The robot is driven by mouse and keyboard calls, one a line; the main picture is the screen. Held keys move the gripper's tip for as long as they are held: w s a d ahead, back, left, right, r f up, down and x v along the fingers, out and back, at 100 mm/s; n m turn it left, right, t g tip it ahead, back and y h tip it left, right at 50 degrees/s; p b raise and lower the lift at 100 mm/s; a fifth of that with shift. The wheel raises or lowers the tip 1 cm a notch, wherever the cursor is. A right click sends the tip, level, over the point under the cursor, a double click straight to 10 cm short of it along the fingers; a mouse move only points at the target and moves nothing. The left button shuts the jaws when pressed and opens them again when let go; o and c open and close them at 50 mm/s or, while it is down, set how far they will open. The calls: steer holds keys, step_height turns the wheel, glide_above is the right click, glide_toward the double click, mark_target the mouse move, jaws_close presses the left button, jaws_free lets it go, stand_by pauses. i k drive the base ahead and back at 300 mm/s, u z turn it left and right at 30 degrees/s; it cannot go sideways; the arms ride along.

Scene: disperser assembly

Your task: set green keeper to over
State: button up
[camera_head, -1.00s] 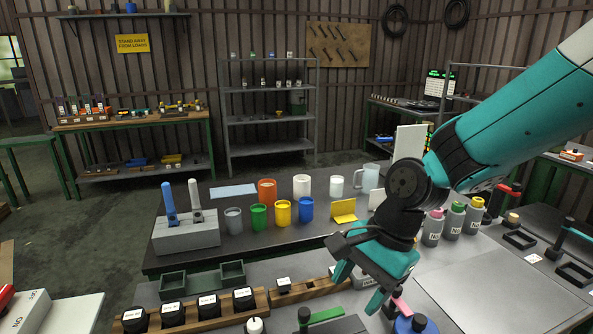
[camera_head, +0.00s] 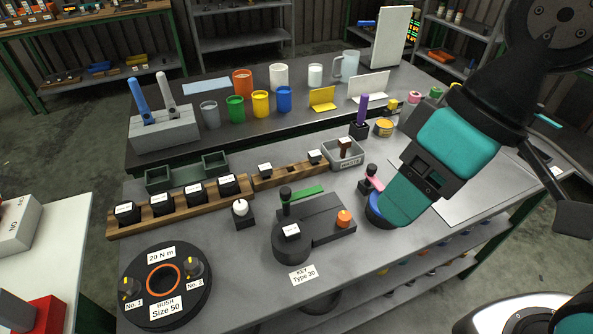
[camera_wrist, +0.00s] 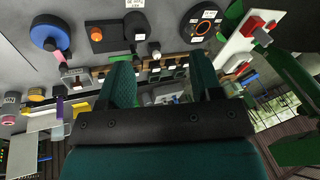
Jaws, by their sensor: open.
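The green keeper (camera_head: 307,192) is a flat green bar on the back of a dark key fixture (camera_head: 318,230), beside an upright black knob (camera_head: 285,193). It points right, nearly level; I cannot tell whether it rests over anything. The fixture also carries an orange knob (camera_head: 344,217) and a white-labelled block (camera_head: 291,232). My gripper (camera_wrist: 157,68) shows its two teal fingers apart and empty in the wrist view. In the head view its teal part hangs right of the fixture, in front of a blue disc (camera_head: 374,213), and its fingertips are not clear.
A pink-handled lever (camera_head: 373,180) stands by the blue disc. A white-topped knob (camera_head: 241,209) and a round bush fixture (camera_head: 142,303) lie left. A wooden rack (camera_head: 178,211) of dark blocks and a grey bin (camera_head: 345,153) stand behind.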

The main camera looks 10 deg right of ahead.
mark_target(287, 198)
steer(key=k, duration=0.65)
steer(key=z, duration=0.75)
steer(key=i, duration=1.65)
steer(key=u, duration=0.85)
